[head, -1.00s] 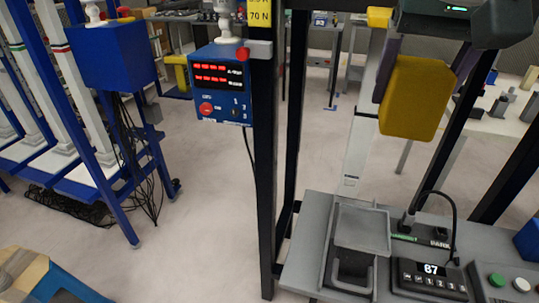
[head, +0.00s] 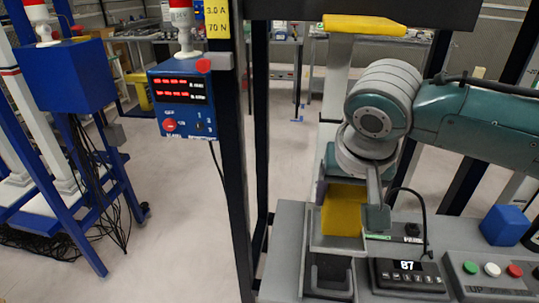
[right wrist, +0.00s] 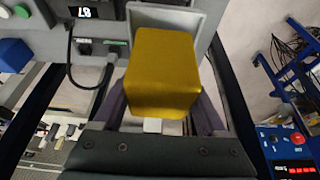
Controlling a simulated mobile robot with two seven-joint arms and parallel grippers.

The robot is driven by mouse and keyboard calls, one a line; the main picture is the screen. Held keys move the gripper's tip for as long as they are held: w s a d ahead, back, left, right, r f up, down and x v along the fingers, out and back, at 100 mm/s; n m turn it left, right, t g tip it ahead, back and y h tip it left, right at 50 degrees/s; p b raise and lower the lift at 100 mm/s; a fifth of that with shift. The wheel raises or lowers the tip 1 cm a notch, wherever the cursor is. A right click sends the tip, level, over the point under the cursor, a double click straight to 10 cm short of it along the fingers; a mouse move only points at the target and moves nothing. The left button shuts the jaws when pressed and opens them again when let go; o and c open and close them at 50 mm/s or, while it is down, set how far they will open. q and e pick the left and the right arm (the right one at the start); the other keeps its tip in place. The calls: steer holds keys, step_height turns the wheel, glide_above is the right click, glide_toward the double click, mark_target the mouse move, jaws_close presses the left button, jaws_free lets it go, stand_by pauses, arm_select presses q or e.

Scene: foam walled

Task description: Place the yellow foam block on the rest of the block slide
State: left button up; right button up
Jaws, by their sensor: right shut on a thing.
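The yellow foam block (head: 343,213) is between the fingers of my right gripper (head: 348,207), which is shut on it. The grey rest of the block slide (head: 336,245) is a shallow tray with a raised edge, directly below the block in the head view. Whether the block touches the rest is hard to tell. In the right wrist view the block (right wrist: 160,75) fills the middle between the fingers, with part of the grey rest (right wrist: 197,22) behind it. My left gripper is not in view.
A keypad with display (head: 407,274) and a button box (head: 492,275) stand right of the slide. A blue block (head: 504,225) sits behind the buttons. A dark post (head: 233,150) with a blue meter box (head: 184,104) stands left.

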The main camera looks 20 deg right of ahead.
steer(key=shift+f, duration=0.85)
steer(key=shift+f, duration=0.2)
steer(key=o, duration=1.3)
steer(key=shift+r, duration=0.15)
